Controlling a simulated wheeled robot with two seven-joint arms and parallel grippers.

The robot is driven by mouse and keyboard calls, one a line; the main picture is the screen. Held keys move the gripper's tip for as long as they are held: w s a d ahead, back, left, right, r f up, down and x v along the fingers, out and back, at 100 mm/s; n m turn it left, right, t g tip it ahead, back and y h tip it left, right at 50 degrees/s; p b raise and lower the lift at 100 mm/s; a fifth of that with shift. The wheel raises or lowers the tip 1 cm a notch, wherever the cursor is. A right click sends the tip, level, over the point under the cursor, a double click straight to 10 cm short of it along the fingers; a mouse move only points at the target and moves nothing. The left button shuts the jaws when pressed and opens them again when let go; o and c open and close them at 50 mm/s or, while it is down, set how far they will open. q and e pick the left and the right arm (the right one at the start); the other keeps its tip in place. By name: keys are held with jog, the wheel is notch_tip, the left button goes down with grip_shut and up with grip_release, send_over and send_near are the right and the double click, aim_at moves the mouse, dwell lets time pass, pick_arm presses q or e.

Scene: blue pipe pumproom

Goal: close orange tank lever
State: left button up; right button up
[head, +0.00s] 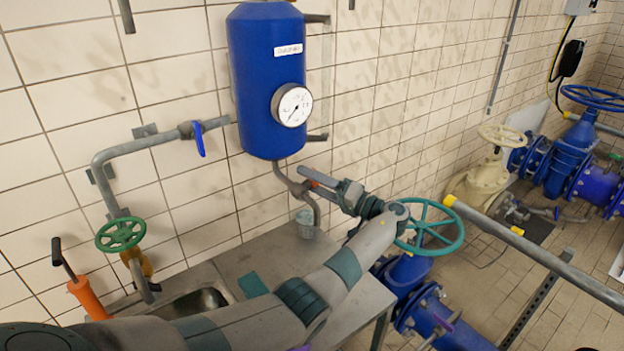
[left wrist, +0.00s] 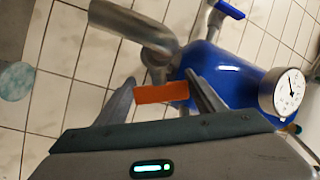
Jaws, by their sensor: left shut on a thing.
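The orange lever (head: 314,184) is a small bar on the grey pipe (head: 281,174) under the blue tank (head: 255,60). My left gripper (head: 304,180) has reached it from the right and is shut on it. In the left wrist view, the orange lever (left wrist: 161,93) lies crosswise between the two fingers of my left gripper (left wrist: 162,86), just below the blue tank (left wrist: 232,78). The valve body behind the lever is partly hidden by the fingers. My right gripper is not in view.
A round gauge (head: 292,105) sits on the tank's front. A blue lever (head: 198,138) is on the pipe left of the tank. A glass (head: 305,222) stands on the grey table (head: 240,250) below. A green handwheel (head: 430,228) is close beside my left wrist.

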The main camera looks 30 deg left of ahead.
pick_arm(q)
jog(key=shift+m+t+h, duration=0.3)
jog(key=shift+m+h, duration=0.1)
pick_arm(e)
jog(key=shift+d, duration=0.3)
pick_arm(q)
jog(key=o, duration=1.1)
jog(key=shift+c, duration=0.2)
jog(key=shift+d, duration=0.15)
jog(key=shift+d+f+b, duration=0.1)
jog(key=shift+d+b, duration=0.15)
jog(key=shift+b, duration=0.05)
jog(key=s+d+b, duration=0.1)
jog(key=d+b, duration=0.7)
jog(key=d, duration=0.8)
jog(key=shift+s+d+b, duration=0.2)
jog(key=shift+d+b, duration=0.1)
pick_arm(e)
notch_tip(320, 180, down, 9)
